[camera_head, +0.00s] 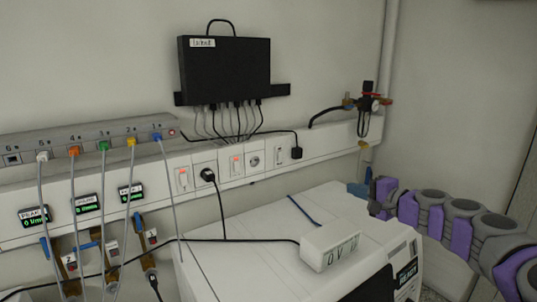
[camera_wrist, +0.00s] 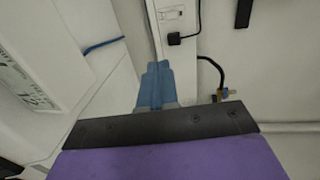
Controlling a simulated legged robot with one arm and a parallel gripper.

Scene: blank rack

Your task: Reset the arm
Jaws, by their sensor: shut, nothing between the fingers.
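My gripper (camera_head: 360,189) shows at the right in the head view, at the end of my grey and purple arm. Its blue fingers are beside the far right edge of the white machine (camera_head: 325,200). In the wrist view the blue fingers (camera_wrist: 156,75) are closed together and hold nothing. They point toward the wall. I cannot tell whether they touch the machine or the wall rail.
A wall rail (camera_head: 318,146) carries sockets, switches and a black plug (camera_head: 207,175). A black box (camera_head: 225,66) with several cables hangs above it. A valve fitting (camera_head: 367,102) is at the right. A small white box (camera_head: 330,243) lies on the machine. Several cables hang at the left.

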